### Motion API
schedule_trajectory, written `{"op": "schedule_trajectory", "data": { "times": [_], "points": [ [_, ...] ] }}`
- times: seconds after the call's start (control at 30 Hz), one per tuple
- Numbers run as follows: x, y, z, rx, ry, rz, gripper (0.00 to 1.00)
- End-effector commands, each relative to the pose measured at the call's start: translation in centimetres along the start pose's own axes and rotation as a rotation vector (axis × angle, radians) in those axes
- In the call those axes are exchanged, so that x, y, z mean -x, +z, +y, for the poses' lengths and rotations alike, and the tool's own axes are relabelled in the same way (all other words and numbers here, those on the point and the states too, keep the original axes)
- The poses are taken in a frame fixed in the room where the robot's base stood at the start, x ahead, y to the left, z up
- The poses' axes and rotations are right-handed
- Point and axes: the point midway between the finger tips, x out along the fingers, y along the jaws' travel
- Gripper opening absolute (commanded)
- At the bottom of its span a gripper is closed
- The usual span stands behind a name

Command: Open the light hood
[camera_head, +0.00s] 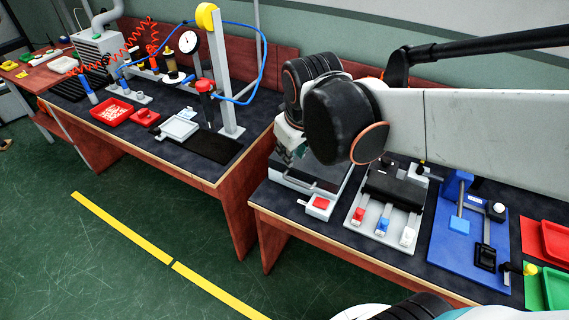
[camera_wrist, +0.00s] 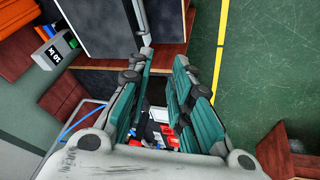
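I cannot tell for sure which thing is the light hood. A black box-like cover (camera_head: 393,188) sits on a grey base with red, blue and white pieces in front. To its left, a grey station (camera_head: 328,182) with a red-topped block (camera_head: 321,203) at its front is partly hidden by my arm. My gripper (camera_head: 294,146) shows only in part beside my dark wrist joints, above that station's left side. In the wrist view my gripper (camera_wrist: 160,75) has its teal-padded fingers apart. Small red and white things show beyond the gap, with nothing clearly held.
A blue fixture (camera_head: 462,235) and red and green trays (camera_head: 555,240) stand to the right. A gap separates this table from the left bench, which holds a red tray (camera_head: 111,111) and a tall post (camera_head: 222,75). The green floor (camera_head: 90,255) is clear.

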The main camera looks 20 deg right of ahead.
Motion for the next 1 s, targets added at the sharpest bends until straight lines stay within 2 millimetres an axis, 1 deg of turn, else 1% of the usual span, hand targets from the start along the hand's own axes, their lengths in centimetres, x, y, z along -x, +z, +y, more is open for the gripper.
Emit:
{"op": "schedule_trajectory", "data": {
  "times": [0.03, 0.1, 0.17, 0.3, 0.5, 0.6, 0.7, 0.93, 1.0],
  "points": [
    [-0.7, -0.8, 0.5, 0.026, 0.000, -0.022, 0.20],
    [-1.9, -1.6, 1.1, 0.068, -0.003, -0.054, 0.20],
    [-3.0, -2.1, 1.6, 0.103, -0.006, -0.082, 0.20],
    [-5.8, -3.2, 2.6, 0.187, -0.015, -0.145, 0.20],
    [-10.1, -4.2, 3.8, 0.296, -0.038, -0.230, 0.20],
    [-11.9, -4.3, 4.1, 0.338, -0.049, -0.261, 0.20],
    [-13.1, -4.3, 4.3, 0.365, -0.058, -0.282, 0.20],
    [-14.6, -4.0, 4.4, 0.383, -0.064, -0.297, 0.20],
    [-15.4, -3.7, 4.4, 0.382, -0.064, -0.297, 0.20]
  ]
}}
